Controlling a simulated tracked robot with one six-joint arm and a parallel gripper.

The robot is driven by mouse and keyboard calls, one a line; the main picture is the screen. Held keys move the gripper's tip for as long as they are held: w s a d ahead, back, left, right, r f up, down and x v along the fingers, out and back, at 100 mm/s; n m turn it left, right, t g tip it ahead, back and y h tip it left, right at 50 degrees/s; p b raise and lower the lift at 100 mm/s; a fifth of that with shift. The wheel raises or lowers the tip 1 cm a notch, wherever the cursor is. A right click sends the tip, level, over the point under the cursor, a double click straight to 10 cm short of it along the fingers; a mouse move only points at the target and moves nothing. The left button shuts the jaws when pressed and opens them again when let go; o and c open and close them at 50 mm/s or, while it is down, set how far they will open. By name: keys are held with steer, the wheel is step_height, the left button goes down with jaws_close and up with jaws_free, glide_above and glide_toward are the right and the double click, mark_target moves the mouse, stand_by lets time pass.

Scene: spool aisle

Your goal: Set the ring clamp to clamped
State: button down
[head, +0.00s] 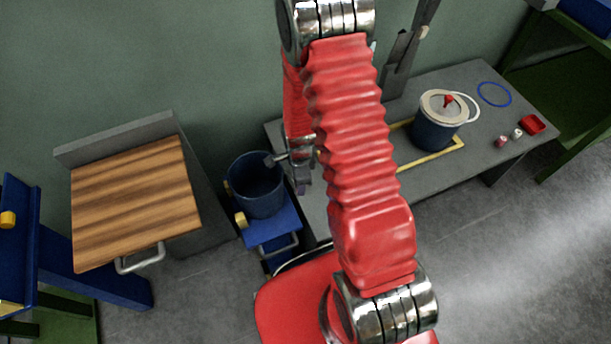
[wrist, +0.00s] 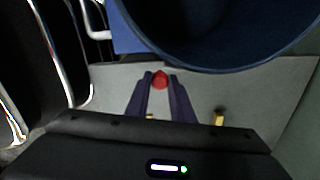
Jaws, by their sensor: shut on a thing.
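My gripper (wrist: 160,84) is shut on a small red knob-like piece (wrist: 160,79), which shows between its fingertips in the wrist view. What the red piece belongs to is hidden. A blue open drum (wrist: 215,45) is just beyond the fingertips. In the head view the blue drum (head: 256,190) stands on a blue stand, with my gripper (head: 303,182) beside its right side, partly behind my arm. I cannot clearly make out the ring clamp or its setting.
A grey table (head: 476,134) holds a lidded blue pot (head: 433,132), a white ring (head: 474,113), a blue ring (head: 508,103) and a small red tray (head: 532,124). A wood-topped grey cabinet (head: 130,205) stands left. Floor is clear at the lower right.

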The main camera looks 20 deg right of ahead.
steer(key=shift+s+a+m, duration=0.2)
steer(key=shift+a+m, duration=0.15)
steer(key=shift+a, duration=0.2)
steer(key=shift+s+a+m, duration=0.15)
steer(key=shift+a+m, duration=0.2)
steer(key=shift+a, duration=0.2)
steer(key=c, duration=1.5)
jaws_free()
steer(key=shift+c, duration=0.2)
steer(key=shift+r, duration=0.15)
step_height(320, 180, up, 13)
steer(key=shift+r, duration=0.2)
steer(key=shift+c, duration=0.5)
